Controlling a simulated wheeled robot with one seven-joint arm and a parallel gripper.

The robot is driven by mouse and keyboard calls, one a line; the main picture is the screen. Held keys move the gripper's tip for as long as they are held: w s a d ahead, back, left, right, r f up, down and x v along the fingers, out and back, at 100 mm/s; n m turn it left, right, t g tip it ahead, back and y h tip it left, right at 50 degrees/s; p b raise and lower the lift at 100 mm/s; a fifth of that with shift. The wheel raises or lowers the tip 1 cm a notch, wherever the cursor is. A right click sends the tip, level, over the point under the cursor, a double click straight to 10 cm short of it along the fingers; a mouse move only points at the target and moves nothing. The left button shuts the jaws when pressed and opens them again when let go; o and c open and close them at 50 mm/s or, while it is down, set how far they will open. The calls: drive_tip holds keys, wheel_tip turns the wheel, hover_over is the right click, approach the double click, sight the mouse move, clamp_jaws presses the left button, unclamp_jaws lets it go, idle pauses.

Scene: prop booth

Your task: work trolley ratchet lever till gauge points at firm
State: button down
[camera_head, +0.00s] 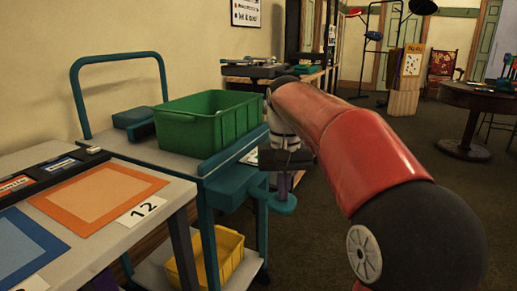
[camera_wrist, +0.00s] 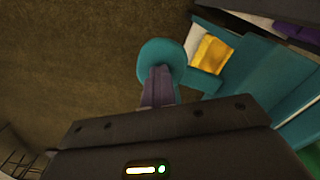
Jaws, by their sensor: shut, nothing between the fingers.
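The work trolley (camera_head: 205,222) has a teal frame and stands left of my arm. A teal round-ended piece (camera_head: 283,203) sticks out from its near right corner; the wrist view shows its round top (camera_wrist: 163,50). I cannot tell whether this is the ratchet lever or its mount. My gripper (camera_head: 283,190) points down at this round piece, its purple-grey fingers (camera_wrist: 157,88) shut and empty. The fingertips overlap the round piece in both views; whether they touch is unclear. No gauge face or pointer can be made out. My gripper and arm hide part of the trolley's right side.
A green crate (camera_head: 207,138) sits on the trolley top, and a yellow bin (camera_head: 229,250) on its lower shelf. A table (camera_head: 85,245) with orange and blue mats stands at near left. A round dark table (camera_head: 480,98) is at far right. Floor (camera_head: 410,140) beyond my arm is clear.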

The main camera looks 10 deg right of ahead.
wheel_tip(320, 180, up, 6)
drive_tip(key=p, duration=0.5)
drive_tip(key=shift+r, duration=0.25)
drive_tip(key=shift+f, duration=0.1)
